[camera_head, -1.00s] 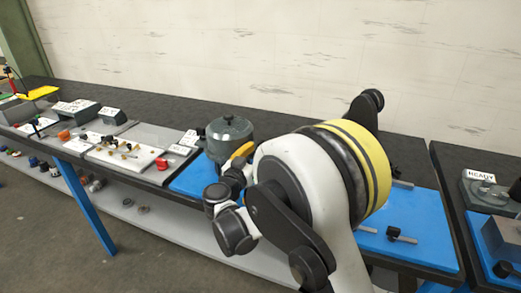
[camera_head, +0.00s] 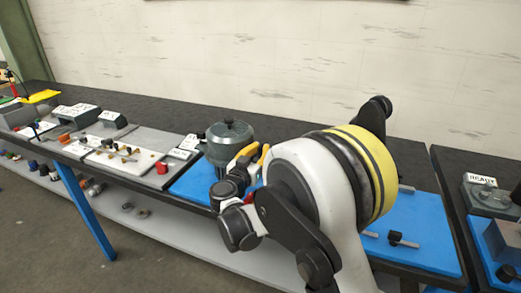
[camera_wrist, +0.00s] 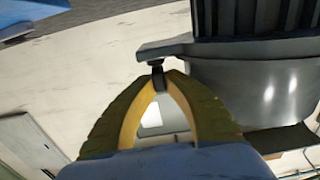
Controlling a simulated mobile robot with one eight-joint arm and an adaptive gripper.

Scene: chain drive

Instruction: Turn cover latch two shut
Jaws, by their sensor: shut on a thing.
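A round dark grey-green housing with a lidded top (camera_head: 229,138) stands on the blue mat in the head view. Its curved wall and dark ribs fill the right of the wrist view (camera_wrist: 250,85). A dark lug juts left from it, with a small dark latch piece (camera_wrist: 157,68) at its end. My gripper (camera_wrist: 158,80) has its yellow fingertips closed on this latch piece, beside the housing. In the head view my gripper (camera_head: 254,155) is at the housing's right side; the latch is hidden there. No marking shows which latch number it is.
The blue mat (camera_head: 425,225) on the right holds a dark-knobbed bar (camera_head: 403,241). Left of the housing lie a grey board with small parts (camera_head: 120,160) and white labels. A second bench with a "READY" sign (camera_head: 482,179) is at the right. My arm hides the mat's middle.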

